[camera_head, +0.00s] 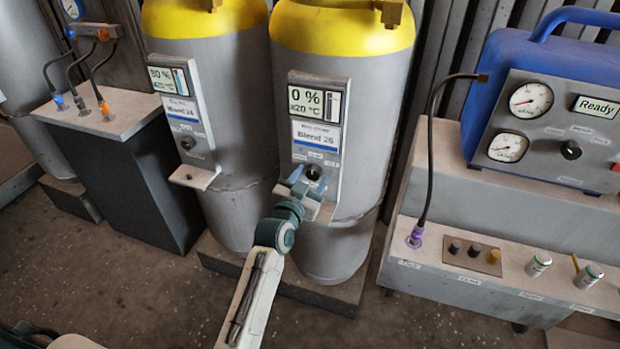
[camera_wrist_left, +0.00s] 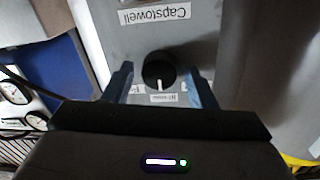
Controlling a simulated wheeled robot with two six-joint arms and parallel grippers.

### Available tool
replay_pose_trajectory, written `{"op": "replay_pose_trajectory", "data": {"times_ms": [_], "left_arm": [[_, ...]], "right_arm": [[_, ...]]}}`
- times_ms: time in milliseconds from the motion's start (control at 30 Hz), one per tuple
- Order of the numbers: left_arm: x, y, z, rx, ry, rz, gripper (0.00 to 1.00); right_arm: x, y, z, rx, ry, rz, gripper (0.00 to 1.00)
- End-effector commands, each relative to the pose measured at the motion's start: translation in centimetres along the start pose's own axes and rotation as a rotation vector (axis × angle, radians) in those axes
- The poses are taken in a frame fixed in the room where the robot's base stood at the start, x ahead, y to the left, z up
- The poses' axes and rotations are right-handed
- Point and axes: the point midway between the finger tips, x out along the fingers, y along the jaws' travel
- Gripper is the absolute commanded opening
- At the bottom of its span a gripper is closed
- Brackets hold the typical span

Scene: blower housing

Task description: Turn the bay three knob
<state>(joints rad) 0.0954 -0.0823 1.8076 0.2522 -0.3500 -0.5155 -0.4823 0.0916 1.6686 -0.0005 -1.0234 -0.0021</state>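A dark round knob (camera_head: 314,172) sits low on the panel of the right yellow-topped cylinder, below a display reading 0 % and a Blend 26 label. No bay number is readable on it. My left gripper (camera_head: 306,182) is at this knob. In the left wrist view the black knob (camera_wrist_left: 158,70) with a white pointer mark lies between the two blue fingers of the gripper (camera_wrist_left: 160,74). The fingers are open, with a gap on both sides of the knob. A similar knob (camera_head: 188,143) is on the left cylinder's panel, which reads about 80 %. My right gripper is not in view.
A small ledge (camera_head: 318,208) juts out below the knob. A blue machine (camera_head: 548,60) with gauges and a Ready display stands at the right on a grey bench (camera_head: 455,205). A grey cabinet (camera_head: 130,180) with hoses stands at the left. Floor in front is clear.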

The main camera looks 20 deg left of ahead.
Motion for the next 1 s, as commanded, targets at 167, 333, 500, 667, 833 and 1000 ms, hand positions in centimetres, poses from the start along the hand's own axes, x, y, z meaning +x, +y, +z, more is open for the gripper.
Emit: {"op": "replay_pose_trajectory", "data": {"times_ms": [167,333,500,667,833,1000], "left_arm": [[0.0,0.0,0.0,0.0,0.0,0.0,0.16],[0.0,0.0,0.0,-0.003,0.0,0.0,0.12],[0.0,0.0,0.0,-0.036,0.001,0.0,0.12],[0.0,0.0,-0.1,-0.113,0.006,0.0,0.12],[0.0,0.0,-0.2,-0.244,0.013,-0.001,0.12],[0.0,0.0,-0.2,-0.402,0.022,-0.003,0.12]], "right_arm": [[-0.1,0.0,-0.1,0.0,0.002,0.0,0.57],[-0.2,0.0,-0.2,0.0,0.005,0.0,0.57],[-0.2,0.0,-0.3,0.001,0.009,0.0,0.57],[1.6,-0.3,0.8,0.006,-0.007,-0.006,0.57],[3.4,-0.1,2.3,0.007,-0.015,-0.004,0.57],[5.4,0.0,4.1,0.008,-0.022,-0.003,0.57]]}}
